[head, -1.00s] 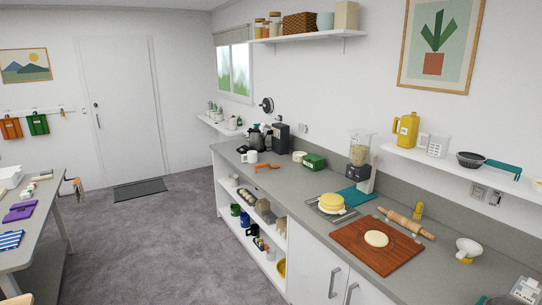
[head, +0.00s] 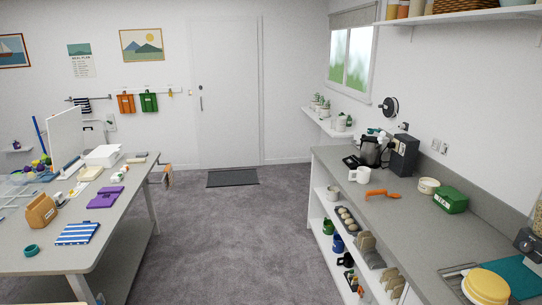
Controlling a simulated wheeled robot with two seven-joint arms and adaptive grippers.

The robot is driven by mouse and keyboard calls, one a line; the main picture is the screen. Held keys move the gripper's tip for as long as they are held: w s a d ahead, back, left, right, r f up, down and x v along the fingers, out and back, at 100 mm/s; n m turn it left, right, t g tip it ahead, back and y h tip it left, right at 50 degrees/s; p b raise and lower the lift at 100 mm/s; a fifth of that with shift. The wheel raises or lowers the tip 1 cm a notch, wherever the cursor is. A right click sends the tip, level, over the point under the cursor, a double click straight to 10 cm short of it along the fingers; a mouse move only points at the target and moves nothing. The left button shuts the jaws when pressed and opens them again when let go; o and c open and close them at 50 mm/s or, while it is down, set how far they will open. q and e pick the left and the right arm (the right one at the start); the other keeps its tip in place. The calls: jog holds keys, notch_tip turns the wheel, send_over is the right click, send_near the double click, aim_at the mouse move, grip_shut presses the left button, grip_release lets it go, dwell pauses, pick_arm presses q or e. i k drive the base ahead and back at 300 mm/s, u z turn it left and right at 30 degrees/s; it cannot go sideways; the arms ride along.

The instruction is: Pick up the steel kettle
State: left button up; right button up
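A grey, steel-looking kettle (head: 372,153) with dark parts stands at the far end of the right-hand counter (head: 400,205). It is just left of a black appliance (head: 403,155) and behind a white mug (head: 359,175). It is small in the view, so its handle and spout are hard to make out. Neither of my grippers shows in the head view.
An orange tool (head: 382,194), a cream bowl (head: 428,186) and a green box (head: 451,200) lie nearer on the counter. A grey table (head: 55,262) with many items stands at left. The carpeted floor (head: 235,235) between them is clear up to the door mat (head: 232,177).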

aim_at(370, 154)
jog(key=u, duration=0.2)
jog(key=i, duration=3.85)
jog(key=z, duration=1.6)
jog(key=i, duration=1.35)
jog(key=z, duration=0.7)
